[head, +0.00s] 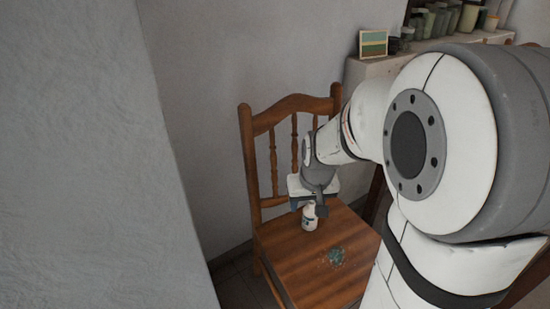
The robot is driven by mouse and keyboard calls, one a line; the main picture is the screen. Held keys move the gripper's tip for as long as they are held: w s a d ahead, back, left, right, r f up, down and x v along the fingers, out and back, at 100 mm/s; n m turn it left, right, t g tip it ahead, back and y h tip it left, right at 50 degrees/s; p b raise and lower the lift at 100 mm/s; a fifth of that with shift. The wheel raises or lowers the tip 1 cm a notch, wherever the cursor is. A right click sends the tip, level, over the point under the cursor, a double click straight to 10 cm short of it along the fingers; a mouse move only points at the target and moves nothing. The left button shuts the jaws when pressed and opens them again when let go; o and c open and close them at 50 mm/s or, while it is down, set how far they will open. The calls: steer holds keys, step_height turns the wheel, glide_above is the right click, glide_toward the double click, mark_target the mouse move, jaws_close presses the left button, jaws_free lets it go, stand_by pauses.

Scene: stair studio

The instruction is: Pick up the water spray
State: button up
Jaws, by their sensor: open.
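A small white bottle, which looks like the water spray (309,222), stands upright on the seat of a wooden chair (300,262), near its back. My gripper (311,205) is open at the top of the bottle. Its body and fingers hide the bottle's upper part. I cannot tell whether the fingers touch the bottle.
A greenish patch (336,256) lies on the seat, in front and to the right of the bottle. The chair's spindled back (285,106) rises behind my gripper. A grey wall (90,150) fills the left. A shelf with jars (445,20) and a small picture (373,43) stands behind.

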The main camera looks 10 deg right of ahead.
steer(key=m+t+h, duration=0.1)
steer(key=t, duration=0.1)
glide_toward(313, 202)
steer(key=f, duration=0.2)
steer(key=x, duration=0.3)
steer(key=b+x, duration=0.1)
steer(key=x, duration=0.1)
steer(key=w+b+x, duration=0.1)
steer(key=x, duration=0.2)
steer(key=shift+w+d, duration=0.15)
steer(key=shift+w, duration=0.05)
steer(key=shift+c, duration=0.3)
jaws_close()
